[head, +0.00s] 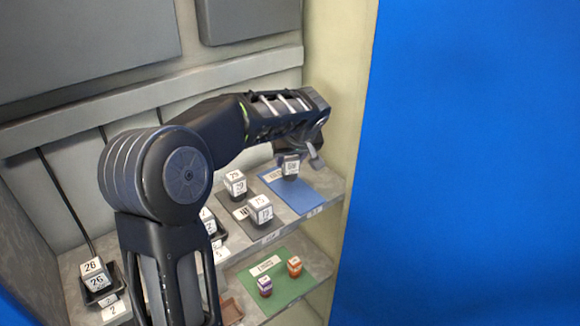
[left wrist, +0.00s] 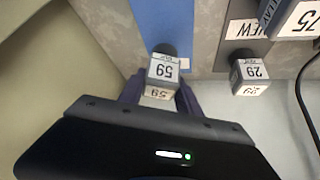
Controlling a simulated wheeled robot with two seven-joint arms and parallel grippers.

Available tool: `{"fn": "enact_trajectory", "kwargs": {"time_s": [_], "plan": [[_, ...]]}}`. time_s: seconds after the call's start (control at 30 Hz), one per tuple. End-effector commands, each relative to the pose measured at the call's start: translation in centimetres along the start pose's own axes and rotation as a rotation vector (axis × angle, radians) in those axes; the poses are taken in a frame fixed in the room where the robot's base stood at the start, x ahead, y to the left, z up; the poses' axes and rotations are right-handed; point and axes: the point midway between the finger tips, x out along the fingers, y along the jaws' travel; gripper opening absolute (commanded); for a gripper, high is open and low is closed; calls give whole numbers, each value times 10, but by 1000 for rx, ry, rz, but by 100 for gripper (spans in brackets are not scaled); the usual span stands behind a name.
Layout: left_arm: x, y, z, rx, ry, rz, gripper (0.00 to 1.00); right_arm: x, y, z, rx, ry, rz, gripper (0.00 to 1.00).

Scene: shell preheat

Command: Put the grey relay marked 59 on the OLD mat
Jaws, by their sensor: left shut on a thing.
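The grey relay marked 59 (left wrist: 162,70) is between the fingers of my left gripper (left wrist: 160,95) in the left wrist view. In the head view the relay (head: 290,167) is at the upper part of a blue mat (head: 303,195), with my left gripper (head: 300,155) shut on it from behind. I cannot tell whether it touches the mat. The blue mat (left wrist: 165,22) also shows in the left wrist view, and its label is not readable. My right gripper is out of view.
A lower shelf has a green mat (head: 287,286) with a purple and an orange piece. A relay marked 26 (head: 95,275) sits far left.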

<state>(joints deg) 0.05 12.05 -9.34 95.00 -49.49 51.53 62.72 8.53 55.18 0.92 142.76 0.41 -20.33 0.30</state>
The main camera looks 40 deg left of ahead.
Motion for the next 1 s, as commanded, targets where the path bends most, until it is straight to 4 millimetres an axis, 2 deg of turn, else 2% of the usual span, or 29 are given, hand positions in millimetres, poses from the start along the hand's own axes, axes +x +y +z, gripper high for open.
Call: {"fn": "enact_trajectory", "kwargs": {"time_s": [0.2, 0.63, 0.67, 0.9, 1.0], "plan": [[23, -1, 15, 2, -1, -3, 0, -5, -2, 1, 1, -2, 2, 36], [29, 0, 19, 0, 0, 0, 0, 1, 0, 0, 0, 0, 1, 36], [28, 0, 18, 0, 0, -1, 41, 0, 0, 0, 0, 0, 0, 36], [28, 0, 18, 0, -1, -1, 61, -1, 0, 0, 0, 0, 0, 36], [28, 0, 18, 0, -1, -1, 62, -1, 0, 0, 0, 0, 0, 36]]}}
